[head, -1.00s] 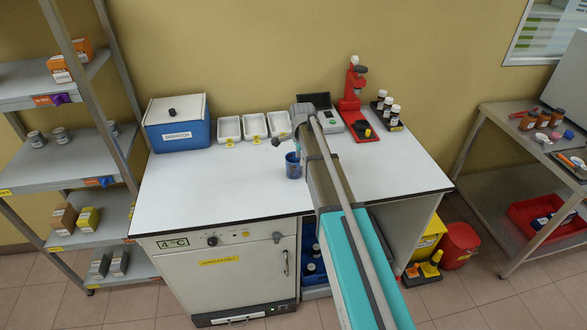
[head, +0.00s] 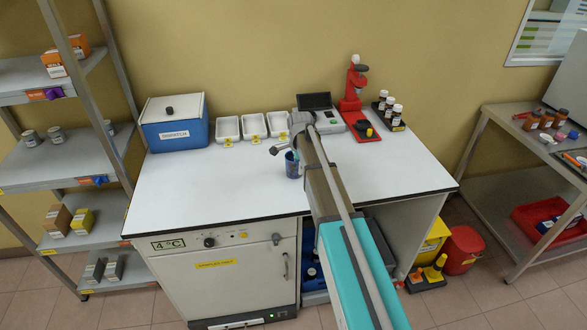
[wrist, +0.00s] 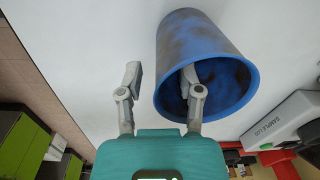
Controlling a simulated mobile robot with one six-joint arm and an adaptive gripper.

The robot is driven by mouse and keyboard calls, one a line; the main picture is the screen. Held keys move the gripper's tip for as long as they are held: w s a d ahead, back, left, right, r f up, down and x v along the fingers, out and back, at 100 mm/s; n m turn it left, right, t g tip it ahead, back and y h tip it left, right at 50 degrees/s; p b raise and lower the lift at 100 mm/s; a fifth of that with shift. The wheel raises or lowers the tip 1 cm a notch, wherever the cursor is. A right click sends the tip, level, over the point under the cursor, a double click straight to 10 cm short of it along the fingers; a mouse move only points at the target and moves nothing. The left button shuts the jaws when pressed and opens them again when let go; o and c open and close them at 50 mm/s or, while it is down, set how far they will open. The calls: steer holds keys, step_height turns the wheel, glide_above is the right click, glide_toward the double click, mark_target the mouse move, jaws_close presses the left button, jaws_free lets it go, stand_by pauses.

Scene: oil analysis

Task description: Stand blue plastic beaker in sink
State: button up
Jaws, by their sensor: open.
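The blue plastic beaker (head: 292,169) stands on the white worktop, near the middle, and has dark stains. My gripper (head: 283,150) is at the beaker's rim, partly hidden behind my arm. In the wrist view the beaker (wrist: 205,45) has its open mouth towards my gripper (wrist: 160,78). The gripper is open, with one finger reaching into the mouth and the other outside, left of the wall. A gap shows between the outer finger and the wall; contact of the inner finger is unclear. No sink shows in either view.
On the worktop (head: 220,185) stand a blue box (head: 175,133) with a white lid, white trays (head: 253,125), a grey device (head: 322,119), a red press (head: 354,100) and small bottles (head: 396,116). Shelves flank the left, a side table the right. The worktop's left front is clear.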

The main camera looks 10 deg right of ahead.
stand_by(0.4)
jaws_close()
steer(key=shift+r, duration=0.25)
step_height(320, 180, up, 2)
steer(key=shift+p, duration=1.2)
steer(key=s+r+p, duration=1)
steer(key=s, duration=0.4)
steer(key=shift+a+r+p, duration=0.2)
steer(key=shift+r+p, duration=0.1)
